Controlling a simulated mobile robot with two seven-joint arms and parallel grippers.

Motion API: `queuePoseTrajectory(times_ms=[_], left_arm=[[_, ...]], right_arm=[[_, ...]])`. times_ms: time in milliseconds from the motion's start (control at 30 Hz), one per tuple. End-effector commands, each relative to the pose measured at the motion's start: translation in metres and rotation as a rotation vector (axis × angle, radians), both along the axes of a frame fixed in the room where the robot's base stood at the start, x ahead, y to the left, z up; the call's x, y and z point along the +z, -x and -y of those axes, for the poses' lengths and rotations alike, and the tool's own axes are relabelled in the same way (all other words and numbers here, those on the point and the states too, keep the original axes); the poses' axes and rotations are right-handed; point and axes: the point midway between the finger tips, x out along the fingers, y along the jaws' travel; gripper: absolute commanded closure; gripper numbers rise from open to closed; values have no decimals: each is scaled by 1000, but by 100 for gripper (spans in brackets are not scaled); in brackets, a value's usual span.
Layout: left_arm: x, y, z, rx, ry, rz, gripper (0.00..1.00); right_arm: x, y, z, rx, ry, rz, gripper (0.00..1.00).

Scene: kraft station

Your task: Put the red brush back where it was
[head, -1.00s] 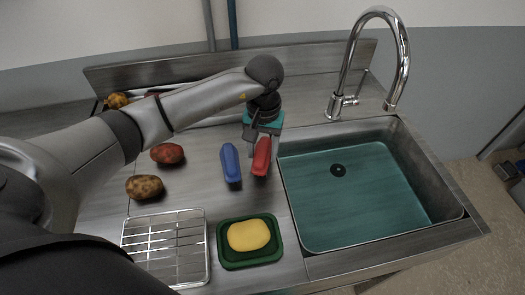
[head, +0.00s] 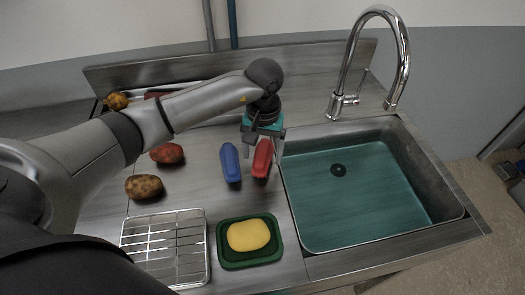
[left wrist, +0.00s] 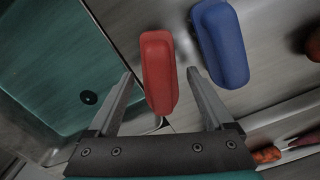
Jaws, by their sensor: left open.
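The red brush (head: 262,159) lies on the steel counter between the blue brush and the sink. In the left wrist view the red brush (left wrist: 158,70) lies between the spread fingers, with a gap to each. My left gripper (head: 263,150) is open above the far end of the red brush. Its fingers (left wrist: 160,95) are apart in the left wrist view and hold nothing. The blue brush (head: 230,162) lies just left of the red one, roughly parallel; it also shows in the left wrist view (left wrist: 220,42). My right gripper is not in view.
The sink (head: 365,190) with teal water and a tall faucet (head: 346,75) is on the right. A green tray (head: 225,257) with a yellow sponge (head: 249,235), a wire rack (head: 165,245) and potatoes (head: 144,187) stand at the front and left. Bare counter lies in front of the brushes.

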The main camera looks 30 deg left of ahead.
Motion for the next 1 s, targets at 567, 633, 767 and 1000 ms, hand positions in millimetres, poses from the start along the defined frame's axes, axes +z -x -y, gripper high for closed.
queuePoseTrajectory(times_ms=[567,633,767,1000], left_arm=[[102,-2,1,-1,-1,4,15],[110,-3,1,1,0,3,15],[120,-2,1,0,0,0,15],[123,-2,1,0,0,-1,15]], right_arm=[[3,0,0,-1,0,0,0],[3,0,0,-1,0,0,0],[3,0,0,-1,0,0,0],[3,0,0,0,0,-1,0]])
